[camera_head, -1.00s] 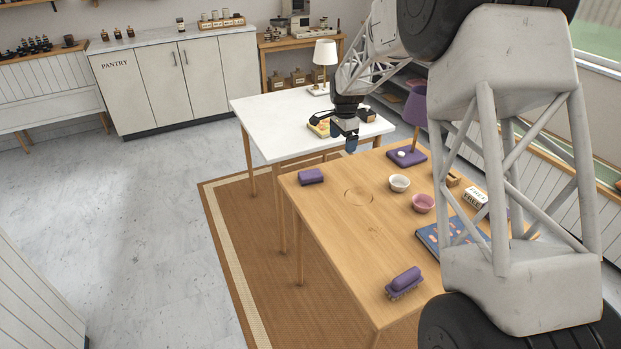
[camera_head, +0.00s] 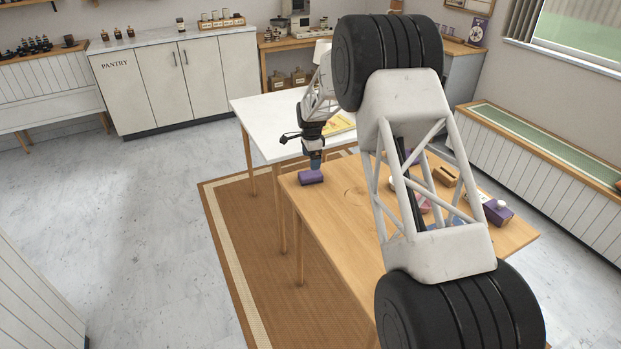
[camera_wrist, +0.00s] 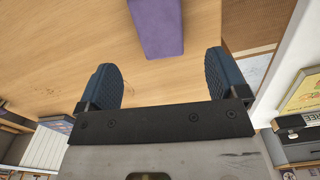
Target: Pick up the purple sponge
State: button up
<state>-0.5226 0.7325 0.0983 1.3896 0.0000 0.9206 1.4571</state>
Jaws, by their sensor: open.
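The purple sponge (camera_head: 311,178) is a small block lying on the wooden table near its far left corner. In the wrist view the sponge (camera_wrist: 157,24) is at the top middle, cut off by the frame edge, just beyond the gap between my fingertips. My gripper (camera_head: 315,163) points down just above the sponge in the head view. In the wrist view my gripper (camera_wrist: 162,80) shows two blue fingers spread wide with nothing between them. I cannot tell the exact height left between the fingertips and the sponge.
The wooden table (camera_head: 338,210) is clear around the sponge. A white table (camera_head: 262,118) with a yellow book (camera_head: 342,122) stands behind it. My arm hides much of the wooden table's right side, where a wooden holder (camera_head: 445,176) and a purple box (camera_head: 497,212) show.

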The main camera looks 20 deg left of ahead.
aim_at(311, 174)
jog(key=shift+f, duration=1.35)
jog(key=shift+s+a+f, duration=0.1)
jog(key=shift+f, duration=2.45)
jog(key=shift+c, duration=0.4)
jog(key=c, duration=0.9)
jog(key=shift+r, duration=0.1)
